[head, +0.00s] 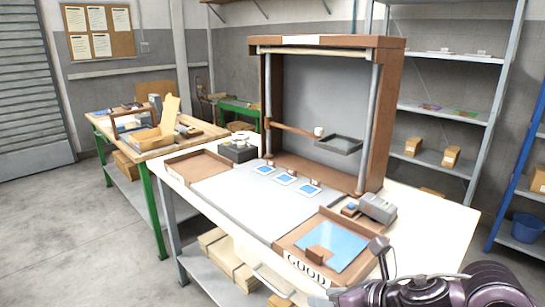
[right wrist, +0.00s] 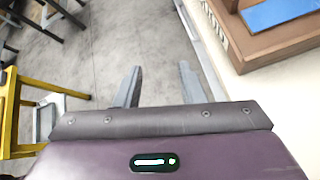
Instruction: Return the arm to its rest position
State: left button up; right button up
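My right arm (head: 440,293) comes in at the bottom right corner of the head view, low in front of the workbench. In the right wrist view my right gripper (right wrist: 158,85) has its two grey fingers spread apart with nothing between them. The fingers show against the concrete floor, beside the bench's pale edge. The tray marked GOOD (head: 296,262) stands at the bench's front right and holds a blue panel (head: 333,245) with a small brown block (head: 320,256). My left gripper is not in view.
The white workbench (head: 430,220) carries a tall brown frame (head: 385,130), several small blue-faced pieces on a grey mat (head: 225,187), an empty brown tray (head: 197,167) and a grey device (head: 378,208). In the right wrist view a yellow frame (right wrist: 12,110) stands at left. Open floor (head: 95,235) lies left.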

jog(key=s+d+f+n+g+h, duration=0.1)
jog(key=s+d+f+n+h, duration=0.15)
jog(key=s+f+n, duration=0.6)
jog(key=s+d+f+n+g+h, duration=0.2)
jog(key=s+d+f+n, duration=0.15)
jog(key=n, duration=0.95)
jog(key=s+d+f+n+g+h, duration=0.1)
jog(key=s+d+f+n+h, duration=0.3)
jog(key=n, duration=0.7)
notch_tip(320, 180, down, 28)
jog(key=s+a+g+y+p, duration=0.1)
jog(key=s+g+p, duration=0.1)
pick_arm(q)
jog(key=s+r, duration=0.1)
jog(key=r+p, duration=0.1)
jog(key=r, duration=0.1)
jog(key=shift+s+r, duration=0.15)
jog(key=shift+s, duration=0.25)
pick_arm(e)
jog(key=s+d+f, duration=0.1)
jog(key=s+f, duration=0.7)
jog(key=s, duration=0.2)
jog(key=s+d+f, duration=0.2)
jog(key=s+f, duration=0.7)
jog(key=shift+s+d+f+n+g, duration=0.25)
jog(key=shift+s+n+g, duration=0.1)
jog(key=shift+n+g, duration=0.1)
